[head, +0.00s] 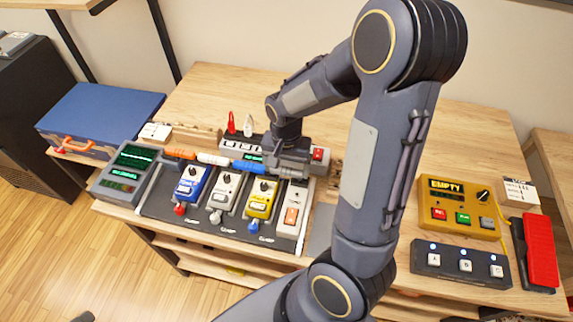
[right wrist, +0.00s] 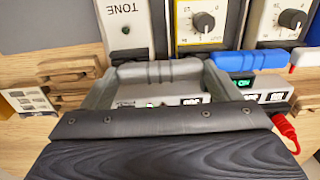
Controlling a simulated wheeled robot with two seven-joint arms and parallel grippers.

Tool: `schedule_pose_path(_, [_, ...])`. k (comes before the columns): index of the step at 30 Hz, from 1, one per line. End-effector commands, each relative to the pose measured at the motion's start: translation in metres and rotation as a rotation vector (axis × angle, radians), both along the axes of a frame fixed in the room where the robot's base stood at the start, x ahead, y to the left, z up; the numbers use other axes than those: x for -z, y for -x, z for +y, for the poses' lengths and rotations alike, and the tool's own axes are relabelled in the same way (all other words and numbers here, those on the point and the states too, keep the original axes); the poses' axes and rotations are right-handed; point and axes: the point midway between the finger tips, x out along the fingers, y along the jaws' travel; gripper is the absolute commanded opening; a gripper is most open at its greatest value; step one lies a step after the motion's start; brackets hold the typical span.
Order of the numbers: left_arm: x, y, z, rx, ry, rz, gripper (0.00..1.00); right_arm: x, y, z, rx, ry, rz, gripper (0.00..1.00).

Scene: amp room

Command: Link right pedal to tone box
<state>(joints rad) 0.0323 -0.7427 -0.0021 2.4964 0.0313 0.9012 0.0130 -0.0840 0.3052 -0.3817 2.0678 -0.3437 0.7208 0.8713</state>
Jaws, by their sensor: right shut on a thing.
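The tone box (head: 292,213) is pale with an orange button, at the right end of the pedal row. The right pedal (head: 261,197) is yellow, just left of it. In the right wrist view the tone box (right wrist: 127,25) and yellow pedal (right wrist: 205,22) stand beyond my fingers. My right gripper (head: 288,165) is low behind the gap between them, shut on a grey ribbed bar (right wrist: 160,72) that looks like a link piece. The bar lies across the rear ends of both; I cannot tell whether it is plugged in. My left gripper is out of view.
Orange (head: 180,154), white (head: 213,159) and blue (head: 248,166) link pieces line the back of the pedals. A power strip (head: 237,150) with a red plug (head: 231,122) stands behind. A yellow box (head: 459,208) and footswitch (head: 462,263) are at right.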

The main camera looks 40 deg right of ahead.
Motion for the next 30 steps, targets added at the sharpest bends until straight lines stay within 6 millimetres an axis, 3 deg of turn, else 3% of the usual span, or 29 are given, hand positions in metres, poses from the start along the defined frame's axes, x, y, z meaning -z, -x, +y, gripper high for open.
schedule_pose_path(30, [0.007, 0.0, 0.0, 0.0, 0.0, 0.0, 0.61, 0.0089, 0.0001, 0.0, 0.0, 0.0, 0.0, 0.6])
